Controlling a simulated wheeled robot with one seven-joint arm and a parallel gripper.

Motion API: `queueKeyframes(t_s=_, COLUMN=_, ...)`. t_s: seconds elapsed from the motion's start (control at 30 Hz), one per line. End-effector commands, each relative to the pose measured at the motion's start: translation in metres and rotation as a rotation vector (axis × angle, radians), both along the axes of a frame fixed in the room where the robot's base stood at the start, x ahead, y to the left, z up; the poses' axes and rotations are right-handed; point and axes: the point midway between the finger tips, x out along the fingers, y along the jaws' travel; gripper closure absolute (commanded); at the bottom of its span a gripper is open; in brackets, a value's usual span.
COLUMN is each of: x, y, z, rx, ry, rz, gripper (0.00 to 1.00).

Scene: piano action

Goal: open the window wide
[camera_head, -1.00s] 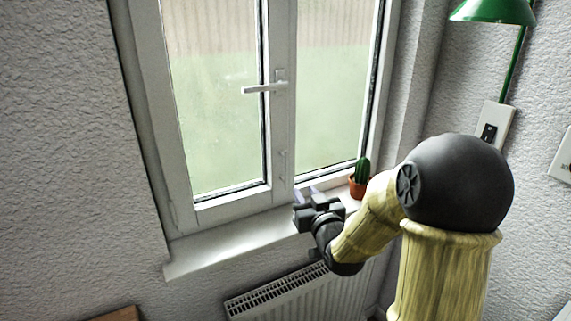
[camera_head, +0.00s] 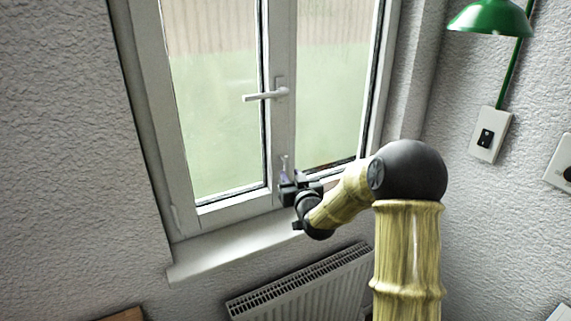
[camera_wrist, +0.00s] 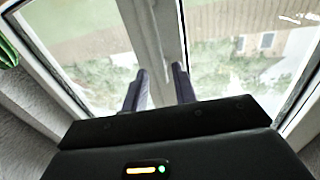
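The white window has a left sash (camera_head: 183,140) and a right pane (camera_head: 328,90), and its left sash looks shut or nearly so. Its white handle (camera_head: 265,95) lies horizontal on the middle upright, with the lever pointing left. My gripper (camera_head: 290,172) is low in front of the middle upright, well below the handle. In the wrist view my gripper (camera_wrist: 160,72) has its two fingers apart, with nothing seen between them but the window frame (camera_wrist: 156,40) beyond. I cannot tell whether the fingertips touch the frame.
A white sill (camera_head: 225,252) runs under the window, above a radiator (camera_head: 300,290). A green cactus (camera_wrist: 8,52) shows at the wrist view's left edge. A green lamp (camera_head: 492,18) and a wall switch (camera_head: 488,136) are at right. The wall left of the window is clear.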

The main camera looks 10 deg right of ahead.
Motion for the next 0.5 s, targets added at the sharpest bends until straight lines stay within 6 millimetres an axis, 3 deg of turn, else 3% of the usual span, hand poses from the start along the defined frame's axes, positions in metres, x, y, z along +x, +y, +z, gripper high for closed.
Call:
queueKeyframes(t_s=0.3, x=0.046, y=0.006, z=0.002, rx=0.001, ry=0.000, rz=0.001, gripper=0.72)
queueKeyframes(t_s=0.5, x=0.056, y=0.007, z=0.000, rx=-0.001, ry=0.001, rz=0.001, gripper=0.72)
